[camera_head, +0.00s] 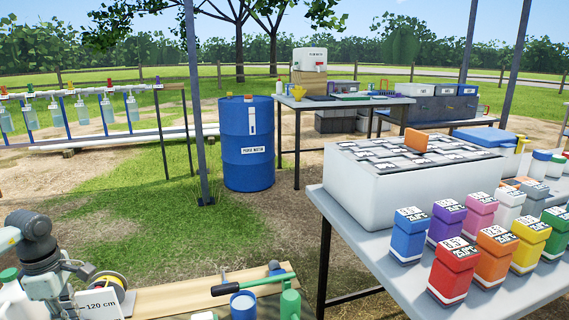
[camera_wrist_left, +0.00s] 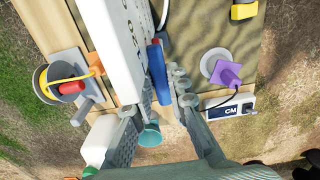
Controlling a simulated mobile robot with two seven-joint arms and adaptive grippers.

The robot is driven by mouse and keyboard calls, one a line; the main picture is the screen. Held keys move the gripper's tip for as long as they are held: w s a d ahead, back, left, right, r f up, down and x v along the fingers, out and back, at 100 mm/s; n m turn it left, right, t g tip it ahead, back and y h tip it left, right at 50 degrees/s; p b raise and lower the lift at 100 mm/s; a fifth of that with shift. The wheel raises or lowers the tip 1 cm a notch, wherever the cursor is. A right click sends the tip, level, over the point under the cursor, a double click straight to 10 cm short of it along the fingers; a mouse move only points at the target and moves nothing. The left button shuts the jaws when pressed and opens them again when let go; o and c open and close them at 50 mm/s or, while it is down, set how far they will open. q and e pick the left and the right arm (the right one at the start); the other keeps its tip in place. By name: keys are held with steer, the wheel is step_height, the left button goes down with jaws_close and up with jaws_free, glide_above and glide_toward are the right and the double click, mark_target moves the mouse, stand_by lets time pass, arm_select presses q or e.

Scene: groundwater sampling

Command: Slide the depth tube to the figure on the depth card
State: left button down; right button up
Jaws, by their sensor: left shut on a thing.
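The depth card (camera_head: 99,306), white and marked "120 cm", stands at the lower left of the head view. In the left wrist view a long white board (camera_wrist_left: 112,38) with dark marks runs down beside the fingers; its figures are too oblique to read. My left gripper (camera_wrist_left: 158,103) is shut on a blue tube, which I take for the depth tube (camera_wrist_left: 157,70), along the board's right edge. A teal flared piece (camera_wrist_left: 149,137) shows between the fingers, below the blue part. My right gripper is not in view.
A reel (camera_wrist_left: 50,84) with yellow line and an orange block (camera_wrist_left: 96,63) lie left of the board. A purple piece on a pale disc (camera_wrist_left: 227,74) and a meter (camera_wrist_left: 231,108) are right.

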arm_select(q)
steer(key=shift+r+p, duration=1.7)
steer(key=shift+r, duration=0.9)
steer(key=c, duration=1.4)
jaws_free()
steer(key=shift+f, duration=0.1)
step_height(320, 180, up, 12)
